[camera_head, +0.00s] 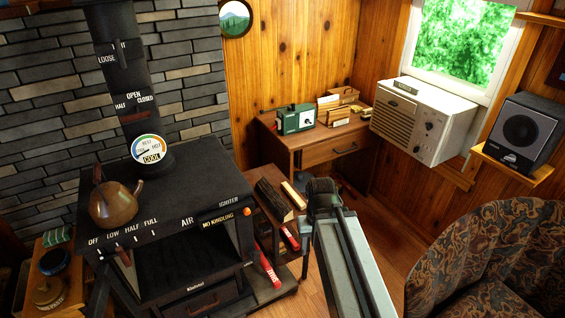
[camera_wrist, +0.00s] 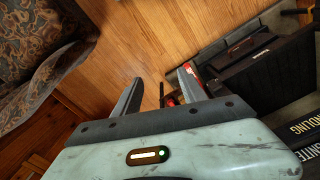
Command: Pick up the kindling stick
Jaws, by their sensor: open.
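A pale wooden stick (camera_head: 293,195), which looks like the kindling stick, lies beside a dark split log (camera_head: 274,199) on top of a small wooden shelf (camera_head: 262,226) right of the stove. I cannot make the stick out in the wrist view. The right finger is close to the shelf's red items (camera_wrist: 187,78).
The black stove (camera_head: 185,215) carries a copper kettle (camera_head: 115,203) and a "NO KINDLING" label. A red item (camera_head: 268,268) leans by the shelf's foot. A desk (camera_head: 310,140) stands behind. A patterned armchair (camera_head: 490,260) fills the lower right. Open floor (camera_head: 395,225) lies between.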

